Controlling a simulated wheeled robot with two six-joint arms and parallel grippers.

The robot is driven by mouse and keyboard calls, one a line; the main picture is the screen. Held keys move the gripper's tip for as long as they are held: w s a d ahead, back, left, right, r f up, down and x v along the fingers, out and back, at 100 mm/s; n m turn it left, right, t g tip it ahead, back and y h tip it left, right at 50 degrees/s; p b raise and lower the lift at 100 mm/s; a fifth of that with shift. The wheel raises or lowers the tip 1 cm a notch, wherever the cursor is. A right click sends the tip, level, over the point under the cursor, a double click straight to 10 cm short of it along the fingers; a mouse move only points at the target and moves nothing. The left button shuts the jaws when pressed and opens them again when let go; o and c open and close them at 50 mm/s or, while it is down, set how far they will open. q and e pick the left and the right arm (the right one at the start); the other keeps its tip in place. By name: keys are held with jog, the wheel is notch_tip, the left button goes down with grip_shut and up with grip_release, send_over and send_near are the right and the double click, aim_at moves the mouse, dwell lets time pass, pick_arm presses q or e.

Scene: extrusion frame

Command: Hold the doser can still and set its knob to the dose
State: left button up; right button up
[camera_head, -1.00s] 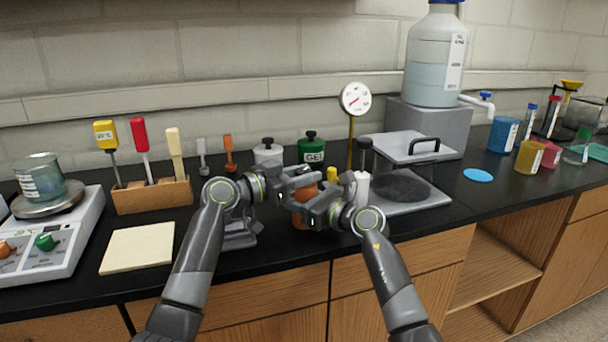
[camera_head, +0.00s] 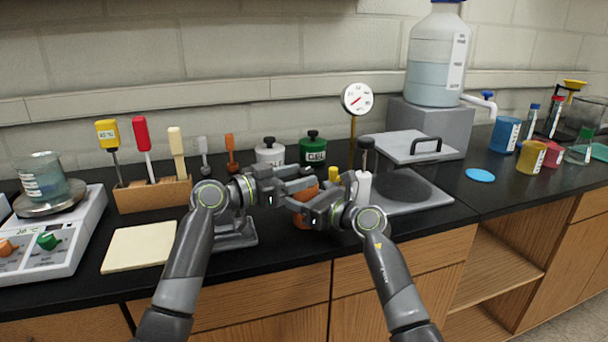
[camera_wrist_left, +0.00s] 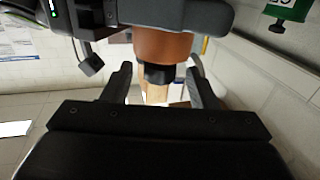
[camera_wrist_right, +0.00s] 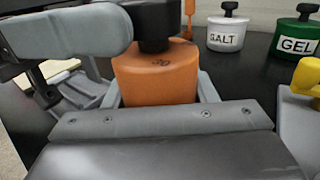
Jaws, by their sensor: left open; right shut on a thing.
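The doser can is orange with a black knob on top; it shows in the right wrist view (camera_wrist_right: 155,78) and partly in the head view (camera_head: 302,221). My right gripper (camera_head: 308,206) is shut on the can's body and holds it upright near the bench. My left gripper (camera_head: 298,180) is open, at the can's top. In the left wrist view the black knob (camera_wrist_left: 158,73) shows between the spread fingers, with a gap at each side. A dark mark on the can's top is too small to read. The grippers hide much of the can in the head view.
Behind stand a white SALT pot (camera_head: 269,151), a green GEL pot (camera_head: 313,149) and a dial gauge (camera_head: 357,99). A press-like plate (camera_head: 415,193) is at right.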

pick_arm(q)
jog(key=v, duration=0.9)
jog(key=shift+a, duration=0.35)
jog(key=shift+s+f, duration=0.1)
pick_arm(e)
jog(key=o, duration=1.1)
jog(key=shift+o, duration=0.2)
